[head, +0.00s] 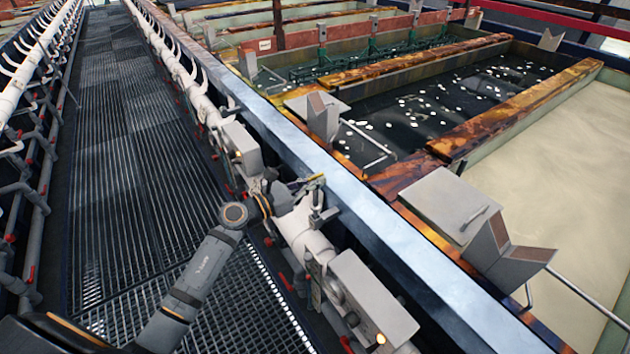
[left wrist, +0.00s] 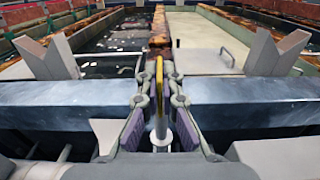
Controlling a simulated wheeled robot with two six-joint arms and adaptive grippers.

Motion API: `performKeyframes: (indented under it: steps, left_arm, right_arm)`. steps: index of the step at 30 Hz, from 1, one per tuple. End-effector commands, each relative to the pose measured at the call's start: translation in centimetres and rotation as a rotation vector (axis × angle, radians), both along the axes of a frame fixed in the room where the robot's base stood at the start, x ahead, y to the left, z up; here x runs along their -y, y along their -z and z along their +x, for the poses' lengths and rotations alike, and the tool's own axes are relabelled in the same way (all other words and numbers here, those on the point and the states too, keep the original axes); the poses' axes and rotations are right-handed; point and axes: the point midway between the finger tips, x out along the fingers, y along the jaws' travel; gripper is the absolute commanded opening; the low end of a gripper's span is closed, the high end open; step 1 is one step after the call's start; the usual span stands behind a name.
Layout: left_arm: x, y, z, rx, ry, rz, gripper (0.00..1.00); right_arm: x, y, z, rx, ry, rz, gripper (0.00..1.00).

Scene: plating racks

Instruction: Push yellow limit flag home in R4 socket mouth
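The yellow limit flag (left wrist: 159,82) shows nearly edge-on in the left wrist view, as a thin upright strip above a pale stem. In the head view my left gripper (head: 312,190) is over the grey pipe beside the blue-grey rail, and a small yellow edge shows there. I cannot tell how deep the stem sits. No R4 label is readable, and the socket mouth is mostly hidden. My right gripper is not in view.
A long metal rail (head: 375,222) runs just beyond the gripper. Grey boxes (head: 372,300) sit along the pipe on both sides. V-shaped brackets (head: 505,255) stand beyond the rail, near the tanks (head: 440,105). The grated walkway (head: 130,150) is clear.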

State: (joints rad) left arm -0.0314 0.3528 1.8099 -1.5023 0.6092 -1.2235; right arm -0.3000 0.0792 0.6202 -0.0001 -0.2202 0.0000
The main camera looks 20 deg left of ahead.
Motion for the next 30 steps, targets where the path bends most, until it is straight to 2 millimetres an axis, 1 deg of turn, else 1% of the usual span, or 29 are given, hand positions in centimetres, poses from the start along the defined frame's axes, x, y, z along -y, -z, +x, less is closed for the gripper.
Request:
performKeyframes:
  steps: [30]
  left_arm:
    - [0.0, 2.7, 0.0, 0.001, 0.000, -0.001, 0.00]
  right_arm:
    - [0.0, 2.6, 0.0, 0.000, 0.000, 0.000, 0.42]
